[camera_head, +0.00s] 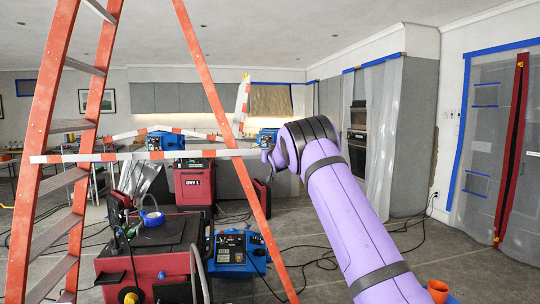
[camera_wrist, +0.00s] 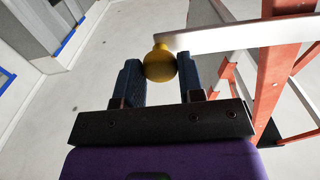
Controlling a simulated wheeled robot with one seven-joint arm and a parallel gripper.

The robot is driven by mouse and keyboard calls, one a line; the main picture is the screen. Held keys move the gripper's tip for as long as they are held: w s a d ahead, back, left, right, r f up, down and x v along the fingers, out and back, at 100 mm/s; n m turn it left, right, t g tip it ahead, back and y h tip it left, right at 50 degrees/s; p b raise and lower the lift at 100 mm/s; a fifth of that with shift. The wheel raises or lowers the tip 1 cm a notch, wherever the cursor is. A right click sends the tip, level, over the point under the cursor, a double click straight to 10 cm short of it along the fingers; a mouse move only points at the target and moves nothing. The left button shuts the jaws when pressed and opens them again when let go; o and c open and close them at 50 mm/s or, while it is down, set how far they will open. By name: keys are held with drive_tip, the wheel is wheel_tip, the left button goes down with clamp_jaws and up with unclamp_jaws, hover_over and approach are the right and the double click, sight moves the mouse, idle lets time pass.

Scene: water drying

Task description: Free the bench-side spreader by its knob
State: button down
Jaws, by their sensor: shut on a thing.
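My gripper (camera_head: 268,154) is at the right end of the near white-and-orange striped spreader bar (camera_head: 120,157), which crosses the orange stepladder (camera_head: 36,150). In the wrist view, my blue fingers (camera_wrist: 160,64) are on either side of a round yellow knob (camera_wrist: 160,67), shut on it. A pale bar (camera_wrist: 240,36) runs right from the knob toward the orange ladder rail (camera_wrist: 277,75). In the head view the knob is hidden by my gripper. A second striped bar (camera_head: 165,131), bent in the middle, shows behind the near one.
A short striped piece (camera_head: 241,105) stands upright by the right rail. Red and black machines (camera_head: 160,255) and a blue unit (camera_head: 238,252) stand below the ladder. Cables cross the floor. Open floor lies right of my arm, before a plastic-covered cabinet (camera_head: 412,135).

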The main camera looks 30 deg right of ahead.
drive_tip(key=shift+a+f+m, duration=0.15)
drive_tip(key=shift+f+m, duration=0.6)
drive_tip(key=shift+f, duration=0.4)
drive_tip(key=shift+a+f+m, duration=0.15)
drive_tip(key=shift+f+m, duration=0.6)
drive_tip(key=shift+f, duration=0.4)
drive_tip(key=c, duration=0.8)
unclamp_jaws()
drive_tip(key=shift+w, duration=0.1)
drive_tip(key=shift+o, duration=0.4)
drive_tip(key=shift+r, duration=0.1)
drive_tip(key=v, duration=1.1)
drive_tip(key=shift+w, duration=0.1)
drive_tip(key=shift+r, duration=0.1)
